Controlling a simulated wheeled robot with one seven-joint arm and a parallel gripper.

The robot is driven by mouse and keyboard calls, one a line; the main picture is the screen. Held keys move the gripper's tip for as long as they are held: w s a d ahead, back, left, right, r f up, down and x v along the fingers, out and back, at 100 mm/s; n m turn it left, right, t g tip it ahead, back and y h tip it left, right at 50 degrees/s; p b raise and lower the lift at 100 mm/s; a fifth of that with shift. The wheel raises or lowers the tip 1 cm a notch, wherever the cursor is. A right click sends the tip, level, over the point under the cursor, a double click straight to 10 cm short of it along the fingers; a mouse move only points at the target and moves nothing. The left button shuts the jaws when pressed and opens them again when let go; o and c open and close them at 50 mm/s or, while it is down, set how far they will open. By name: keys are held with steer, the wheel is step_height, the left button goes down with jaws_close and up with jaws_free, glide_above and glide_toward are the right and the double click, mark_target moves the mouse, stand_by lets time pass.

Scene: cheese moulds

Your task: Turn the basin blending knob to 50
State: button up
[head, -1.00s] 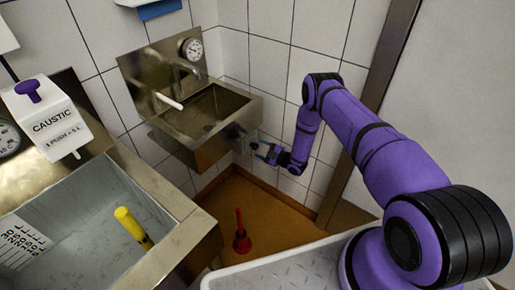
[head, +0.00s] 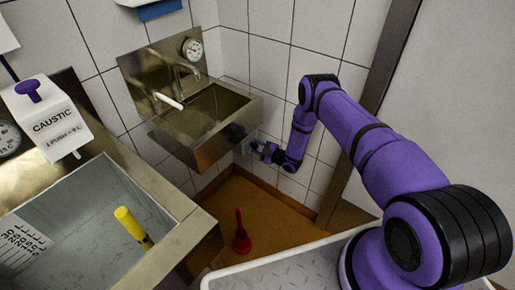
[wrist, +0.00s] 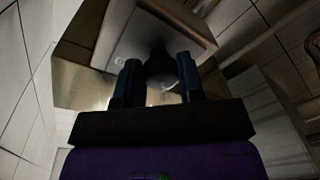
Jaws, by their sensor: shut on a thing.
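The steel wall basin (head: 190,155) hangs in the corner. A round white dial (head: 192,49) is on its backsplash; its needle is too small to read. My gripper (head: 256,149) is low at the basin's right side, by the tiled wall. In the wrist view, its two blue-grey fingers (wrist: 159,80) are shut on a dark rounded knob (wrist: 160,68) below the basin. The fingers and the dim light hide much of the knob, and I cannot read any marking or setting on it. In the head view the knob is hidden or too small to tell.
A larger steel sink (head: 80,235) with a yellow-handled tool (head: 131,224) stands at the lower left, a caustic dispenser (head: 48,118) above it. A red plunger (head: 241,240) stands on the brown floor. The tiled wall is close to my gripper.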

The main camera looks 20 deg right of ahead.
steer(key=shift+m, duration=0.3)
steer(key=m, duration=0.3)
steer(key=shift+f+m, duration=0.1)
steer(key=shift+m, duration=0.3)
steer(key=m+t, duration=0.1)
steer(key=m, duration=0.6)
steer(key=m+t, duration=0.1)
steer(key=m, duration=0.6)
steer(key=shift+s+a+m+h, duration=0.2)
steer(key=shift+m+h, duration=0.1)
steer(key=shift+h, duration=0.1)
steer(key=o, duration=0.9)
steer(key=shift+d, duration=0.1)
